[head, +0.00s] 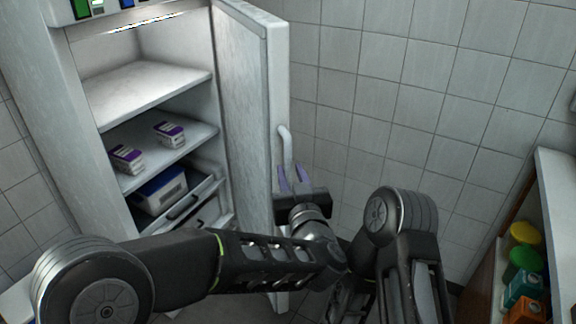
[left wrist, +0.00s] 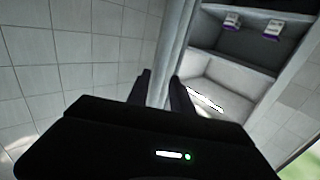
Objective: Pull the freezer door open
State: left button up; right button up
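The freezer door (head: 243,120) stands wide open, swung out to the right of the freezer cabinet (head: 95,125). Its pale curved handle (head: 285,145) is on the door's outer side. My left gripper (head: 292,174) is at the lower part of the handle, its purple fingers spread with the handle end between them. I cannot tell whether they touch it. In the left wrist view the two dark fingers (left wrist: 160,90) are apart, with the door's edge (left wrist: 172,50) showing between and beyond them. My right gripper is not in view.
Purple-and-white boxes (head: 170,134) sit on a middle shelf, above a blue-lidded container (head: 161,190). A side shelf unit (head: 560,185) at the right holds yellow, green and orange items. Tiled wall (head: 400,80) lies behind the door.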

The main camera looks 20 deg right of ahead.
pick_arm(q)
jog(key=shift+s+a, duration=0.2)
jog(key=shift+s, duration=1.4)
